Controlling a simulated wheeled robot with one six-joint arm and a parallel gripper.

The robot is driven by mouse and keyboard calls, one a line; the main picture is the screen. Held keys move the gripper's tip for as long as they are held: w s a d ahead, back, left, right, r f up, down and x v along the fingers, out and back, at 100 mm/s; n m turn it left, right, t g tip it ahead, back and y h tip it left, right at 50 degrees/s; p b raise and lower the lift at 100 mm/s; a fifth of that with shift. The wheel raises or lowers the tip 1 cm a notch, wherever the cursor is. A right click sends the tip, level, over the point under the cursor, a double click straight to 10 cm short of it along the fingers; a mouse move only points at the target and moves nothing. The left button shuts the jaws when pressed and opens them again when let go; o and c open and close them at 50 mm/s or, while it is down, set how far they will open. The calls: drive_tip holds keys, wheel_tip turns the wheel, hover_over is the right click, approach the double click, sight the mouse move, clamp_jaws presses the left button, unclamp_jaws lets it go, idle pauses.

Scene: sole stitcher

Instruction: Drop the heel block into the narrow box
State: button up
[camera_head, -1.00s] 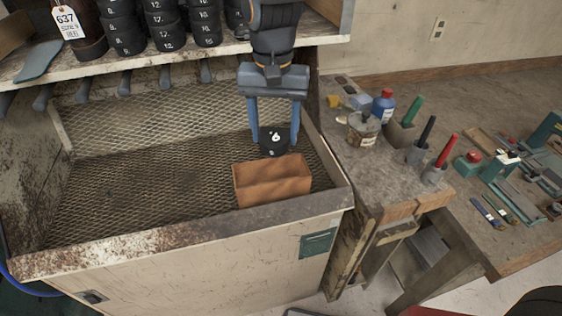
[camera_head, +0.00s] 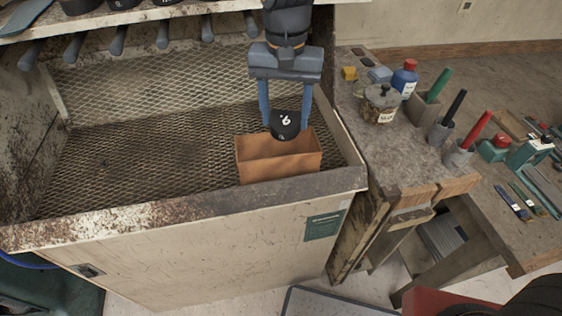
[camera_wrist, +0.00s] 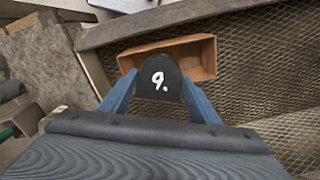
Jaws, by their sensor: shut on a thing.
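The heel block (camera_head: 285,126) is black with a white number on its face. My gripper (camera_head: 286,122) has its two blue fingers shut on it. The narrow box (camera_head: 279,168) is a brown open-topped box on the mesh floor of the bin. In the head view the block overlaps the box's far rim and seems to be above the opening. In the wrist view the block (camera_wrist: 160,78) covers part of the box (camera_wrist: 207,55), whose open inside shows beside it. I cannot tell the exact height of the block over the rim.
The mesh-floored bin (camera_head: 110,165) has a raised front wall and a right side wall close to the box. The mesh left of the box is clear.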

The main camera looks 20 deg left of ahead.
drive_tip(key=o, duration=1.2)
drive_tip(key=shift+o, duration=0.2)
drive_tip(key=shift+r+b, duration=1)
drive_tip(key=shift+r, duration=2.9)
drive_tip(key=shift+s, duration=0.1)
